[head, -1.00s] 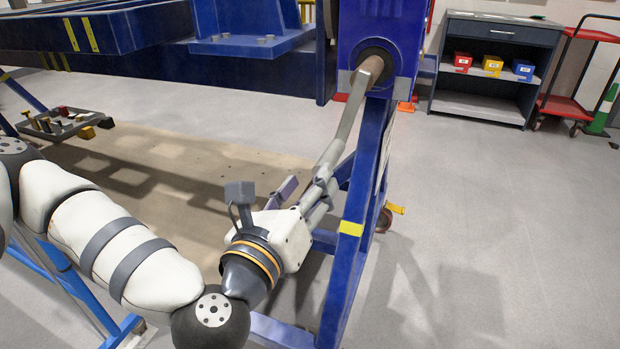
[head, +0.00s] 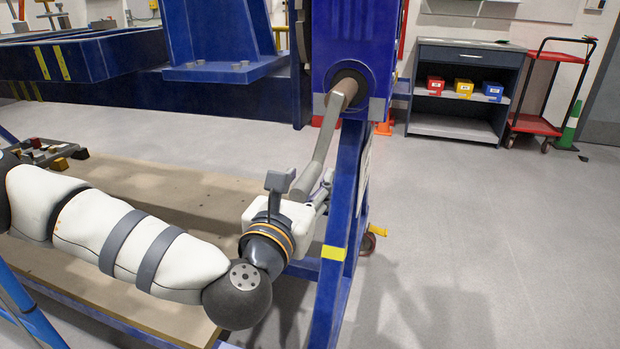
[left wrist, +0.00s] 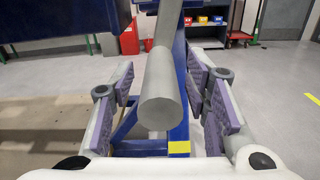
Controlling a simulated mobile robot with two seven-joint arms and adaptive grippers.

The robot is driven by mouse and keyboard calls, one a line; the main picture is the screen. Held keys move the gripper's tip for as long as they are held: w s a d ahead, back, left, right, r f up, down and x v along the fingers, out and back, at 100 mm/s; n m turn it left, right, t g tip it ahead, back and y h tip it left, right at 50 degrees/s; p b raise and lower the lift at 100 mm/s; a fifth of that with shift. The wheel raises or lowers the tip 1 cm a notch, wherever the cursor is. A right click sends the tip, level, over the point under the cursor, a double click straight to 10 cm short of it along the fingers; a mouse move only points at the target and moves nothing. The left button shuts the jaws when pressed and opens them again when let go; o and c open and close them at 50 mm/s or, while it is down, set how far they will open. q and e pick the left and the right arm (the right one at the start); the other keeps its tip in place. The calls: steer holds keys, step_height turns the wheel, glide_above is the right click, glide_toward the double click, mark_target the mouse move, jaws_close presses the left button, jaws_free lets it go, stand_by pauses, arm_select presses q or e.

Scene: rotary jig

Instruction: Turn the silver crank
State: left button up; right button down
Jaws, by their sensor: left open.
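The silver crank (head: 319,152) slopes down from a hub on the blue jig post toward my left gripper (head: 318,192). In the left wrist view, the crank's round grey end (left wrist: 162,108) faces the camera. It lies between the spread purple-padded fingers of my left gripper (left wrist: 165,95). Gaps show on both sides, so the fingers appear not to touch it. In the head view, the gripper body partly hides the crank's lower end and the fingers. My right gripper is in neither view.
The blue jig post (head: 347,190) stands close to the right of my left gripper. A blue beam frame (head: 95,62) lies at the upper left. A shelf unit (head: 455,127) and a red cart (head: 535,124) stand far back. The floor at right is clear.

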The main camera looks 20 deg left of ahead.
arm_select(q)
steer(key=shift+w+d, duration=0.1)
steer(key=shift+w, duration=1.1)
jaws_close()
steer(key=shift+a+r+m+p, duration=0.35)
steer(key=shift+a+m+p, duration=0.15)
steer(key=shift+a+p, duration=0.05)
steer(key=shift+f, duration=0.2)
jaws_free()
steer(key=shift+a, duration=0.15)
